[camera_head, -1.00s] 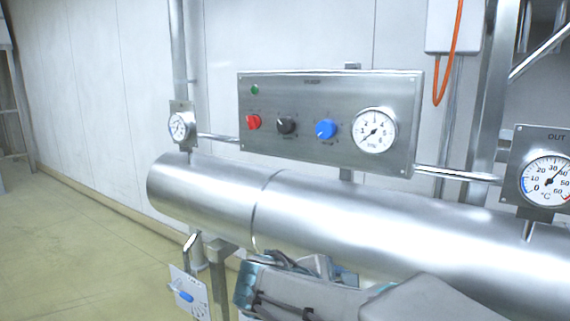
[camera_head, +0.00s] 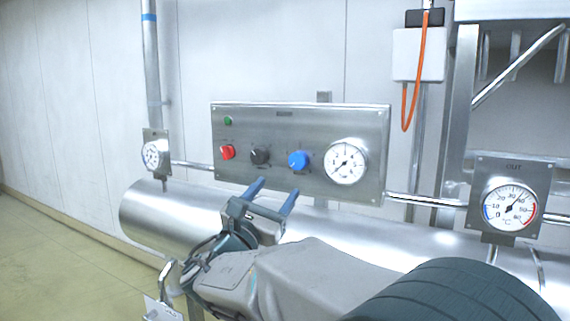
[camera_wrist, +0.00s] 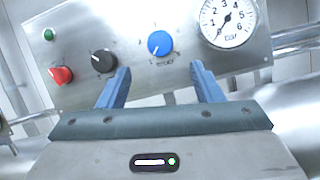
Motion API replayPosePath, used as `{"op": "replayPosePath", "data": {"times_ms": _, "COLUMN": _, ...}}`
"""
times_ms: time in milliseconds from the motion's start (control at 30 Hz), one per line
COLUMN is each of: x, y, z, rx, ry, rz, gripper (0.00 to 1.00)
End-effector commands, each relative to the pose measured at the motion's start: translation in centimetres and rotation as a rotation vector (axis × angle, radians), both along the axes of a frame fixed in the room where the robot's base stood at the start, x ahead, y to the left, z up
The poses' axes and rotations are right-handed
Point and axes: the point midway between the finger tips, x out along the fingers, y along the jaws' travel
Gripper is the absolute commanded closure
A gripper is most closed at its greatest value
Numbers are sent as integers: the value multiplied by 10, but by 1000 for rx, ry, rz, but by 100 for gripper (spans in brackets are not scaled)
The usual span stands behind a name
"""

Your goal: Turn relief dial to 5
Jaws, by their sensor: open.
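The steel control panel (camera_head: 240,180) holds a red knob (camera_head: 227,152), a black knob (camera_head: 260,156), a blue dial (camera_head: 298,160) and a pressure gauge (camera_head: 345,162). In the wrist view the blue dial (camera_wrist: 160,43) has a white pointer line toward its lower left. Its printed scale is too small to read. My gripper (camera_head: 273,190) is open and empty, below and in front of the panel, apart from the knobs. In the wrist view its two blue fingers (camera_wrist: 161,76) sit on either side of a line below the blue dial.
A large steel pipe (camera_head: 160,215) runs below the panel. Small gauges stand at the left (camera_head: 151,154) and right (camera_head: 510,207) of it. An orange cable (camera_head: 421,70) hangs from a white box (camera_head: 417,52) at the upper right. The space before the panel is otherwise clear.

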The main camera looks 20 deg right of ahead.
Motion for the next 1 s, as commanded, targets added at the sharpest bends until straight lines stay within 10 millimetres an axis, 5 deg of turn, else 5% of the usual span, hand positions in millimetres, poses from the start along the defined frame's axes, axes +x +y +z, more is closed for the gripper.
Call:
{"op": "replayPosePath", "data": {"times_ms": 400, "x": 44, "y": -59, "z": 31, "rx": 0, "ry": 2, "rz": -2, "gripper": 40}}
{"op": "replayPosePath", "data": {"times_ms": 867, "x": 51, "y": -69, "z": 35, "rx": 2, "ry": 0, "rz": 0, "gripper": 40}}
{"op": "replayPosePath", "data": {"times_ms": 1000, "x": 51, "y": -69, "z": 35, "rx": 2, "ry": 0, "rz": 0, "gripper": 76}}
